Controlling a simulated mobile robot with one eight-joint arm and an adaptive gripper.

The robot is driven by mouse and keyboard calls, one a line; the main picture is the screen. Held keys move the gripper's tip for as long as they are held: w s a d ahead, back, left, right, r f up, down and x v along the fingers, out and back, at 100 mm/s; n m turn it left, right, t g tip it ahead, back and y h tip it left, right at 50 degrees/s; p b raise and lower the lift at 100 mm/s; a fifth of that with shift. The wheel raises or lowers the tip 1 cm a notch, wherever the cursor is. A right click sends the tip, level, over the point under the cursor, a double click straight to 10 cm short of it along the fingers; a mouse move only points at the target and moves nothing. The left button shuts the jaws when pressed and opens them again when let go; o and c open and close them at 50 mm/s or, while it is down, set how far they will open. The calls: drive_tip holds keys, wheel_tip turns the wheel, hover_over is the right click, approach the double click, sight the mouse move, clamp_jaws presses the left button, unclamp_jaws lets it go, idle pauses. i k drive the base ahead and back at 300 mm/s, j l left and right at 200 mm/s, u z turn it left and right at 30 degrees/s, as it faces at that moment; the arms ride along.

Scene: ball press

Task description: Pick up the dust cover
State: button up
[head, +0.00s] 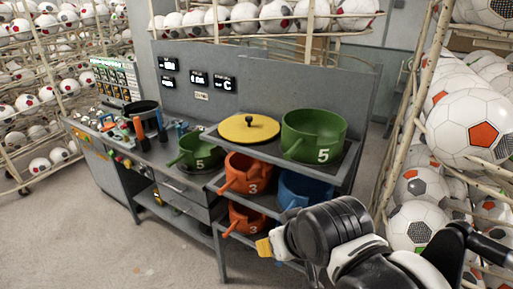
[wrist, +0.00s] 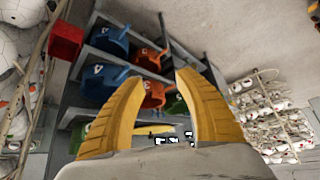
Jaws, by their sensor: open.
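The dust cover looks to be the round yellow lid (head: 248,127) with a dark knob. It lies flat on the top shelf of the grey rack, left of a large green pot marked 5 (head: 313,135). My gripper (head: 264,248) is low in front of the rack, below the lid and apart from it. In the wrist view, its two yellow fingers (wrist: 160,82) are spread apart with nothing held between them. A yellow strip, likely the lid's edge (wrist: 153,130), shows between the fingers, partly hidden by the gripper body.
Orange pots (head: 248,173) and a blue pot (head: 304,188) sit on the lower shelves, handles sticking out. Another green pot (head: 197,151) stands on the workbench beside tools. A ball rack (head: 430,110) stands close on the right. The floor (head: 110,235) at front left is clear.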

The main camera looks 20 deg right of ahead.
sight(243, 128)
drive_tip(key=i+j+z, duration=0.7)
drive_tip(key=j, duration=0.2)
drive_tip(key=i+j+z, duration=0.2)
drive_tip(key=j, duration=0.2)
drive_tip(key=i+j+z, duration=0.25)
drive_tip(key=j, duration=0.15)
